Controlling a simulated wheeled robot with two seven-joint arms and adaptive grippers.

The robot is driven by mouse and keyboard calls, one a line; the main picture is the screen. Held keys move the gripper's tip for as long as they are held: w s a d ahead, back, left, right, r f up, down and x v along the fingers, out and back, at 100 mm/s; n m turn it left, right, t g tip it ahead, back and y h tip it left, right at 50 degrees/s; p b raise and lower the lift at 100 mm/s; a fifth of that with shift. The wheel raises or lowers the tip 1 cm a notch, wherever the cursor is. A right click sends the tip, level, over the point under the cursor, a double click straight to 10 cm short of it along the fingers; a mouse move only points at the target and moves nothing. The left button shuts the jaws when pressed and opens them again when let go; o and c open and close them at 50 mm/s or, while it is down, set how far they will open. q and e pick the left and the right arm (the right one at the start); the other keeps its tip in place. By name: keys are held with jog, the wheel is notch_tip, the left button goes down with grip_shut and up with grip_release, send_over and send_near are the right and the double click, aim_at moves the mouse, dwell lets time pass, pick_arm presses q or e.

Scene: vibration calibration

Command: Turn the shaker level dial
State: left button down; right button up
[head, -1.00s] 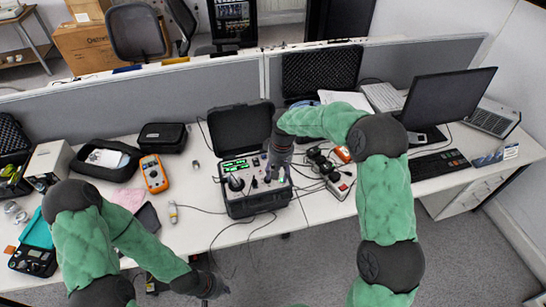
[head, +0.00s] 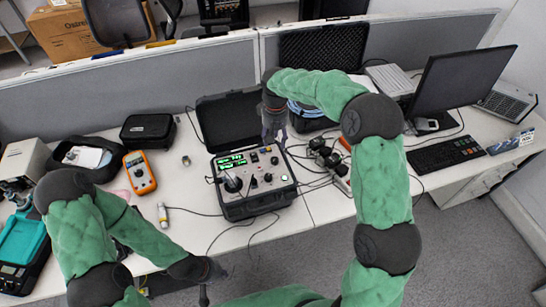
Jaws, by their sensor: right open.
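The shaker unit (head: 257,207) is an open black case on the desk, its lid (head: 225,118) raised behind. Its light panel has green lit displays (head: 232,162), a round black post (head: 233,184) at left and several small dark dials (head: 268,177). I cannot tell which is the level dial. My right gripper (head: 276,138) is open, pointing down at the panel's back right edge, apart from the front dials. Whether it touches anything is unclear. My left gripper (head: 204,295) hangs low beyond the desk's front edge, away from the shaker; its fingers are too small to read.
An orange multimeter (head: 140,172), a black pouch (head: 147,131) and a small tube (head: 163,215) lie to the left. Power plugs and cables (head: 325,158) lie close right. A monitor (head: 463,85) and keyboard (head: 444,153) stand further right. A grey partition (head: 130,90) runs behind.

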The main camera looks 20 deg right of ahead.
aim_at(275, 159)
notch_tip(275, 159, down, 11)
jog(key=shift+w+b, duration=0.1)
jog(key=shift+b, duration=0.75)
jog(key=shift+c, duration=0.3)
grip_shut()
